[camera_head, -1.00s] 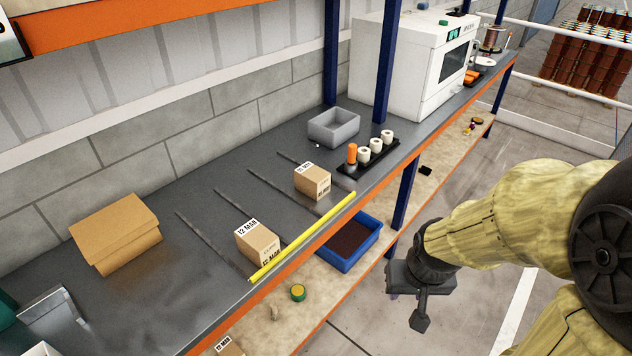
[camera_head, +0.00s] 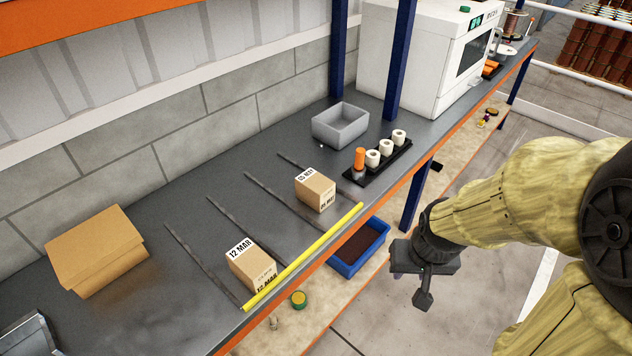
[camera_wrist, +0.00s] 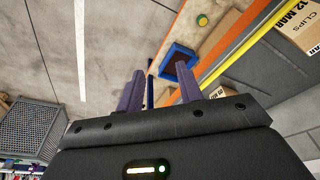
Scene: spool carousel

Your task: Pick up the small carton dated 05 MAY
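The small carton with a label that seems to read 05 MAY (camera_head: 315,190) stands upright on the dark shelf, between two thin divider strips and behind the yellow front strip. My gripper (camera_head: 422,298) hangs out over the floor, in front of and to the right of the shelf, well apart from the carton. In the wrist view my gripper (camera_wrist: 160,72) shows two purple fingers spread apart with nothing between them. A similar carton labelled 12 MAR (camera_head: 252,268) stands nearer on the shelf and partly shows in the wrist view (camera_wrist: 300,28).
The yellow strip (camera_head: 305,256) runs along the shelf's front edge. A black holder with spools (camera_head: 386,165), a grey bin (camera_head: 340,125) and a blue post (camera_head: 400,60) stand beyond the carton. A blue tray (camera_head: 360,248) sits on the lower shelf. A larger brown box (camera_head: 95,250) is at left.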

